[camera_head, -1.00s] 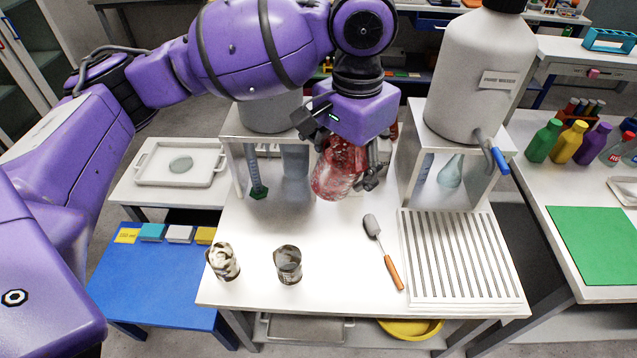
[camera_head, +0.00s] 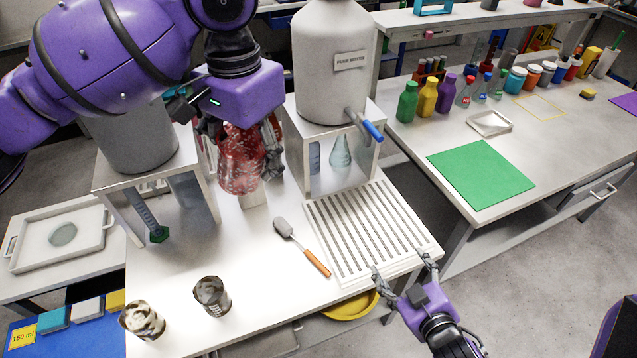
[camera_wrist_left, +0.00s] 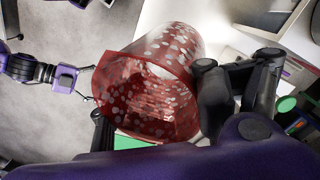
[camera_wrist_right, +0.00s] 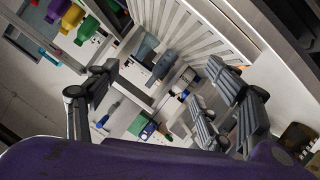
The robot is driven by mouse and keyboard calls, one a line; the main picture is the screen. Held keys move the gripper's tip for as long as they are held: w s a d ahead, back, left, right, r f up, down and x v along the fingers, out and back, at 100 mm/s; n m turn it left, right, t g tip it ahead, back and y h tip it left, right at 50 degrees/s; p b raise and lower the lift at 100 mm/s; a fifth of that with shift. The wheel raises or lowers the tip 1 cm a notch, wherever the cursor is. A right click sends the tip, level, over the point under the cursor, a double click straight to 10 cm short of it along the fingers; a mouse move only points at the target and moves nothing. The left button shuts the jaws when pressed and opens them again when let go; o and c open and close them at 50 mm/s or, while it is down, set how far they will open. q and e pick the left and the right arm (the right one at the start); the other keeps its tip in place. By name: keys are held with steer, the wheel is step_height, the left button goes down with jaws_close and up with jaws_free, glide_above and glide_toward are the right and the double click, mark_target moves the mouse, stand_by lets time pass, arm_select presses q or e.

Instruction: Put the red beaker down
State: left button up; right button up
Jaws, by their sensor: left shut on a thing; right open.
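The red beaker (camera_head: 240,165) is see-through red with pale flecks. My left gripper (camera_head: 243,135) is shut on it near its upper part and holds it above the white table (camera_head: 262,290), in front of the gap between the two stands. In the left wrist view the beaker (camera_wrist_left: 150,85) lies between the fingers with its wide end toward the camera. My right gripper (camera_head: 405,272) is open and empty at the front right corner of the slatted rack (camera_head: 365,230). Its spread fingers also show in the right wrist view (camera_wrist_right: 160,110).
Two mottled beakers (camera_head: 211,296) (camera_head: 143,320) stand at the table's front left. A spatula with an orange handle (camera_head: 303,247) lies left of the rack. The pure water tank (camera_head: 335,60) stands behind. A side table (camera_head: 550,165) with a green mat (camera_head: 480,173) is at right.

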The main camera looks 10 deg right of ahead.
mark_target(260, 169)
steer(key=w+a+r+n+t+y, duration=0.25)
steer(key=r+n, duration=0.35)
steer(key=r, duration=0.3)
steer(key=w+a+r+n+t+y, duration=0.1)
steer(key=w+a+r+n+y, duration=0.2)
steer(key=r+n, duration=0.5)
steer(key=w+a+r+n+t+y, duration=0.1)
steer(key=a+r+n+y, duration=0.25)
steer(key=r, duration=0.75)
steer(key=s+a+r+n+g+y, duration=0.25)
steer(key=s+a+n+g, duration=0.2)
steer(key=n, duration=0.75)
steer(key=s+a+r+n+g+y, duration=0.2)
steer(key=s+a+n+g+y, duration=0.3)
steer(key=n, duration=0.7)
steer(key=shift+t+h, duration=0.3)
steer(key=shift+h, duration=0.65)
steer(key=x, duration=1.3)
steer(key=shift+w+d+f, duration=0.15)
steer(key=shift+f, duration=0.15)
steer(key=shift+c, duration=0.5)
